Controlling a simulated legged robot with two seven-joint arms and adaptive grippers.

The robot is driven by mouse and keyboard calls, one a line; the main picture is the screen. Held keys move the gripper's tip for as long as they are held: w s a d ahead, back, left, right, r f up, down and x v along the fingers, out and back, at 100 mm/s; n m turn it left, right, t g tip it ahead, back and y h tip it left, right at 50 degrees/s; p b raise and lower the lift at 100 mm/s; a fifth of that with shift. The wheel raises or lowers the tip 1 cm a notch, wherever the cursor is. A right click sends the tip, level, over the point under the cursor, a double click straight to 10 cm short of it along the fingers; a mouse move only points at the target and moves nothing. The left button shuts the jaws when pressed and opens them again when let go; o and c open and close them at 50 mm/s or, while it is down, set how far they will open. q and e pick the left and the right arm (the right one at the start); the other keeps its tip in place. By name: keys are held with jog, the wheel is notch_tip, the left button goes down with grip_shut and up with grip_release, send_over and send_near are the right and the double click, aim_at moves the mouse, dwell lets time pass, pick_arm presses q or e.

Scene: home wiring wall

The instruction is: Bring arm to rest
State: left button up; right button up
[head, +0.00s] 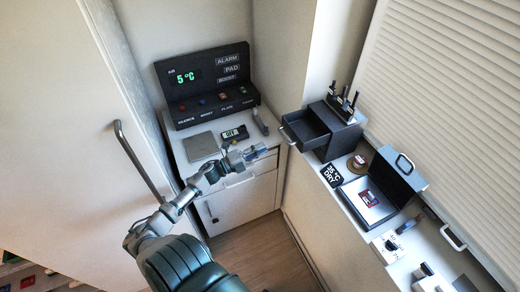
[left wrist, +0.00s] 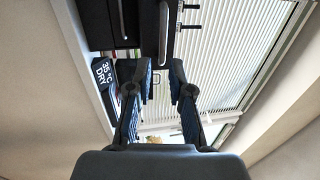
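My left arm reaches up from the bottom of the head view. Its left gripper (head: 256,153) is in front of the white cabinet (head: 245,200), near the cabinet's top right edge. In the left wrist view the left gripper (left wrist: 163,75) has its two blue-padded fingers apart, with nothing seen held between them. My right gripper is in neither view.
A black alarm panel (head: 210,85) reading 5°C stands at the back of the cabinet. A door handle (head: 137,160) juts out at left.

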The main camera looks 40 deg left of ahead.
pick_arm(q)
jog(key=shift+a+f, duration=0.1)
jog(key=shift+a, duration=0.2)
jog(key=shift+d, duration=0.1)
